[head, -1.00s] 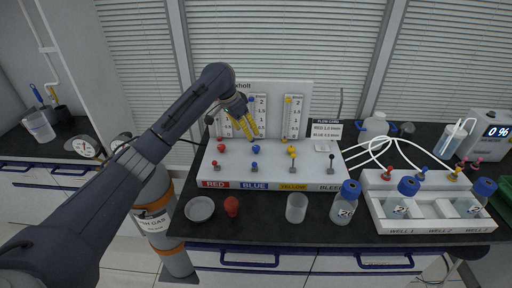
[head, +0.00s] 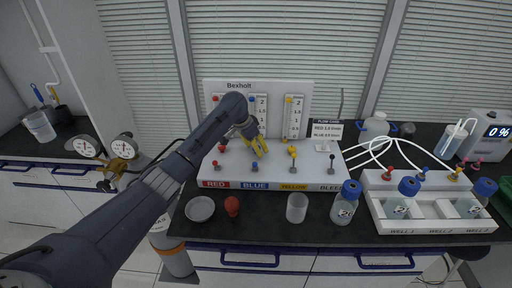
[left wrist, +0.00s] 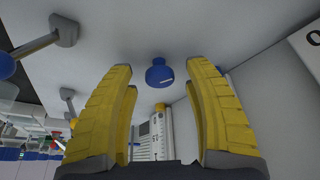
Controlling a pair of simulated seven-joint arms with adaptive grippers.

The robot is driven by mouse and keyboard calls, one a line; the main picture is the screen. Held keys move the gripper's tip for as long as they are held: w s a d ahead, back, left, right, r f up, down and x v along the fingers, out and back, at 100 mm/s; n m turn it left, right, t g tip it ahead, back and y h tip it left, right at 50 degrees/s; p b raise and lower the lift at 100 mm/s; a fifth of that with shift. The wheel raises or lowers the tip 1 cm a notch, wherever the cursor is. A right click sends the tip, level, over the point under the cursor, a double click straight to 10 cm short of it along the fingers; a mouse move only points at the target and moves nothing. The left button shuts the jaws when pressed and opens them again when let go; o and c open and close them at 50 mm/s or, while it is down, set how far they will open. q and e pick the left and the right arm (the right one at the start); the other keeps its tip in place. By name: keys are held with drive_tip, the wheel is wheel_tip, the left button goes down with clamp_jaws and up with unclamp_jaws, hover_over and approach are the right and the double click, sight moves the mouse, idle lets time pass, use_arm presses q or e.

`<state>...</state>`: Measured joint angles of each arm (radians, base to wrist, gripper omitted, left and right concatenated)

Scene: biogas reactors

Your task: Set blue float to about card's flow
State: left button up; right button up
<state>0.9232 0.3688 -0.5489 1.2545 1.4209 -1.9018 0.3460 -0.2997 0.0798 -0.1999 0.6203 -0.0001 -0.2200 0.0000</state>
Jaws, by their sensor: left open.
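The gas panel (head: 290,110) stands on the dark bench, with a blue flow scale (head: 262,102) on its upright back. Its blue float cannot be made out. The flow card (head: 326,129) has RED and BLUE lines; its figures are too small to read surely. My left gripper (head: 260,150), yellow-fingered, is open over the blue column. In the left wrist view, a round blue knob (left wrist: 159,73) shows between the open fingertips (left wrist: 160,68), with no visible contact. In the head view, the gripper hides this knob. The blue-tipped lever (head: 255,165) stands in front. My right gripper is out of view.
A red knob (head: 222,147) and yellow knobs (head: 292,151) flank the blue column. A dish (head: 200,209), a red bulb (head: 232,206), an empty beaker (head: 297,207) and a blue-capped bottle (head: 345,203) stand in front. A white well tray (head: 425,228) is at right.

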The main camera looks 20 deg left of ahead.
use_arm(q)
drive_tip(key=shift+c, duration=0.4)
clamp_jaws()
